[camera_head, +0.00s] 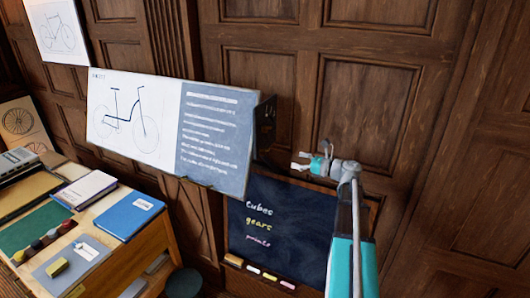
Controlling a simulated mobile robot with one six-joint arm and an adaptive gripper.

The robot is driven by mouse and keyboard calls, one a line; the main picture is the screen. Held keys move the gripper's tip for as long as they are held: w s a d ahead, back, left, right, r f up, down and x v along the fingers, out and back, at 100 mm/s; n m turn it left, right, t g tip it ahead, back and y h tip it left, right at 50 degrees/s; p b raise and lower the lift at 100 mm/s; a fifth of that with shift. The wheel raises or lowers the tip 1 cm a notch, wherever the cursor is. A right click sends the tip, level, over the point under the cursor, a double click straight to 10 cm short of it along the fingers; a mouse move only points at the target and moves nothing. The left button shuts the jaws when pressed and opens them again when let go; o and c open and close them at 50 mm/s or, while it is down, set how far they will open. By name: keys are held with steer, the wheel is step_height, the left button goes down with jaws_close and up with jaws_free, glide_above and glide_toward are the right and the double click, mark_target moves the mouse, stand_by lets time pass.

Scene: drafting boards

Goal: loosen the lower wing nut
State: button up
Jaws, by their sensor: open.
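A tilted drafting board (215,135) with a bicycle drawing and a text panel hangs against the wood-panelled wall. A dark bracket (266,121) sits at its right edge. Small details show on the bracket, but I cannot clearly make out either wing nut. My gripper (298,160) is in the middle of the picture, to the right of and a little below the bracket in the image. Its white fingers point left and are apart, with nothing seen between them. It appears clear of the board, though its depth is hard to judge.
A chalkboard (281,225) with several chalks on its ledge is below my gripper. A wooden desk (165,232) with a blue book (129,215) and other items stands at lower left. A dark round stool (184,283) is beside it. The panelled wall at right is bare.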

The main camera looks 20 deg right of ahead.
mark_target(267, 152)
steer(key=x, duration=1.3)
steer(key=shift+a, duration=0.1)
steer(key=c, duration=1)
